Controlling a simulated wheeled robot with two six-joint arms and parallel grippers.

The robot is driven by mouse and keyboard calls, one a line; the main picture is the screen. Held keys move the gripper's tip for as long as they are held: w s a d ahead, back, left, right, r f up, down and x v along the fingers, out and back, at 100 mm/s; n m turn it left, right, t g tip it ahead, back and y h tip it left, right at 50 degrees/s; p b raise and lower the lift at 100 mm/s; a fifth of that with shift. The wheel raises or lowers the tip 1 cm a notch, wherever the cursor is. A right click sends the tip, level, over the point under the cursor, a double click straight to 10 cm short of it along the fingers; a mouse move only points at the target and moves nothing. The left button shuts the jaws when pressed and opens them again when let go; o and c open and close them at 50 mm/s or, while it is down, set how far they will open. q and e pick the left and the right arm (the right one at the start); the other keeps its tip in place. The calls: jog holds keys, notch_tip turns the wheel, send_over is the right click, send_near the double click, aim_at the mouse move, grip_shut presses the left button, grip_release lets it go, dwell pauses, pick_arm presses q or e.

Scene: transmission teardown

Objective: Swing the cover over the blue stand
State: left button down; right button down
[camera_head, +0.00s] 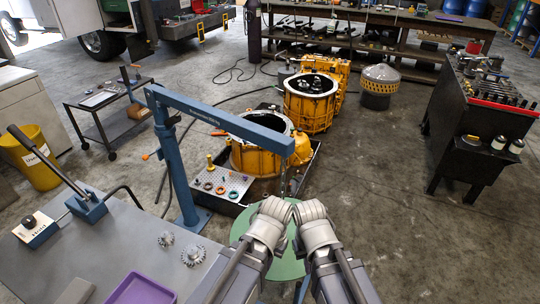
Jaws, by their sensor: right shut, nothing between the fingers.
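A blue crane (172,150) stands left of centre, its boom reaching right over an orange ring-shaped housing (245,158) in a black tray. An orange piece (300,148) shows at the boom's end, and a thin line hangs below it. I cannot tell which part is the cover; no separate blue stand is clearly in view. My left gripper (275,208) and right gripper (311,210) are side by side below the boom's end, over a green round top (286,268). The right one is shut and empty. The left one's fingers are not clear.
A grey bench (120,250) with a lever press and gears fills the lower left. A perforated plate (221,187) with rings lies by the crane. A second orange housing (309,103) stands behind. A dark workbench (480,110) is at right. Floor at centre right is clear.

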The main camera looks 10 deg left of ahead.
jog(key=w+a+m+t+y+b, duration=0.4)
jog(key=w+a+y+b, duration=0.45)
jog(key=w, duration=0.55)
jog(key=w+d+r+m+t+y+b, duration=0.1)
jog(key=w+d+r+m+t+b, duration=0.1)
jog(key=w+d+r+m+t, duration=0.5)
jog(key=w+d+r+m+t+y+b, duration=0.1)
jog(key=w+d+r+m+t, duration=0.3)
jog(key=w, duration=0.6)
jog(key=x, duration=1)
jog(key=shift+m+t, duration=0.4)
jog(key=shift+s+a+f, duration=0.1)
jog(key=shift+s+a, duration=1.5)
jog(key=shift+s, duration=0.1)
